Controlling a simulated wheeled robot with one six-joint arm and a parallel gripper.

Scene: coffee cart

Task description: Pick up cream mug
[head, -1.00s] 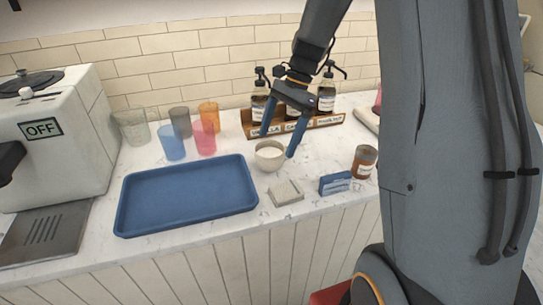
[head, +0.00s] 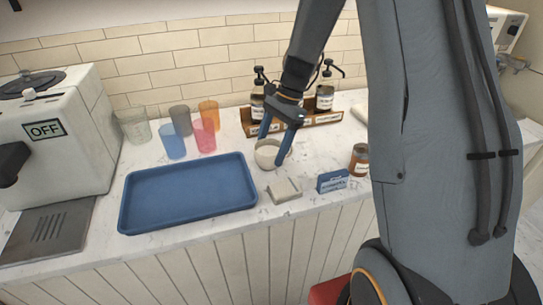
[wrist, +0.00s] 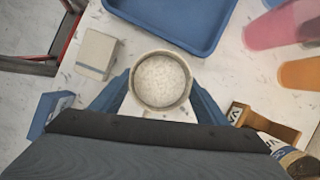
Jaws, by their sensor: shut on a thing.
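The cream mug (head: 268,152) stands on the white counter, just right of the blue tray, in the head view. In the wrist view the cream mug (wrist: 160,82) is seen from above, with a pale, speckled inside. My gripper (head: 276,146) has come down over it in the head view, and its blue fingers are on either side of the mug. In the wrist view my gripper (wrist: 160,95) is shut on the mug. I cannot tell whether the mug is clear of the counter. Its handle is not clearly seen.
The blue tray (head: 190,195) lies close at left. Coloured cups (head: 205,135) stand behind it, and a rack of syrup bottles (head: 318,121) is behind the mug. A small pale box (head: 284,190), a blue card (head: 332,181) and an amber jar (head: 359,159) stand in front and to the right.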

